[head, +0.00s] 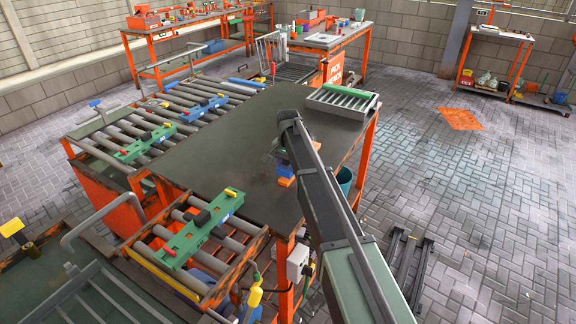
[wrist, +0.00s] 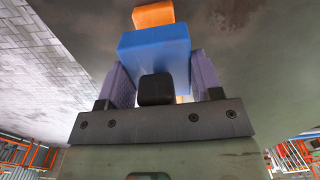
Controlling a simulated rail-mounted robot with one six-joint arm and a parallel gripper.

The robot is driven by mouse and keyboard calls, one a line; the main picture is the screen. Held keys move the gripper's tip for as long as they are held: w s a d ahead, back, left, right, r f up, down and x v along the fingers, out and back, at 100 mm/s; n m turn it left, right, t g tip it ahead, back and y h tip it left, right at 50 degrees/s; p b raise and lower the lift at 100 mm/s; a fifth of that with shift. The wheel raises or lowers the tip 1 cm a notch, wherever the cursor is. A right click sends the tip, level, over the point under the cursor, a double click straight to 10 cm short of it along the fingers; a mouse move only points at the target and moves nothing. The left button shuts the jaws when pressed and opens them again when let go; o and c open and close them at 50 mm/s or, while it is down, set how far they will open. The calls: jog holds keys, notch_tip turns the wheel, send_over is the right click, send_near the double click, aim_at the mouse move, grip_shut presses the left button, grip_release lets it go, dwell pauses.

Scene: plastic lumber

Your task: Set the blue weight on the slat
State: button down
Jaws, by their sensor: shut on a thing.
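My gripper (head: 282,160) hangs over the dark bench top, its fingers shut on the blue weight (wrist: 154,52). In the wrist view the weight sits between two purple-grey finger pads. An orange piece (wrist: 153,14) shows just beyond it; I cannot tell whether they touch. Another green slat (head: 146,143) and a blue slat (head: 205,108) lie on the farther roller conveyor. The slats are outside the wrist view.
The dark bench top (head: 225,130) is mostly bare. A small grey roller tray (head: 342,102) stands at its far right corner. A teal bin (head: 345,180) is beside the bench on the right. Orange-framed benches stand at the back; brick paving is open to the right.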

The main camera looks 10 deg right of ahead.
jog(key=shift+f+b, duration=0.85)
jog(key=shift+f, duration=0.05)
grip_release()
notch_tip(320, 180, up, 7)
jog(key=p, duration=0.7)
jog(key=shift+r, duration=0.2)
jog(key=shift+f, duration=0.1)
jog(key=shift+s+n, duration=0.2)
jog(key=shift+n, duration=0.4)
jog(key=s+n, duration=0.7)
jog(key=s, duration=2.7)
jog(key=shift+s, duration=0.3)
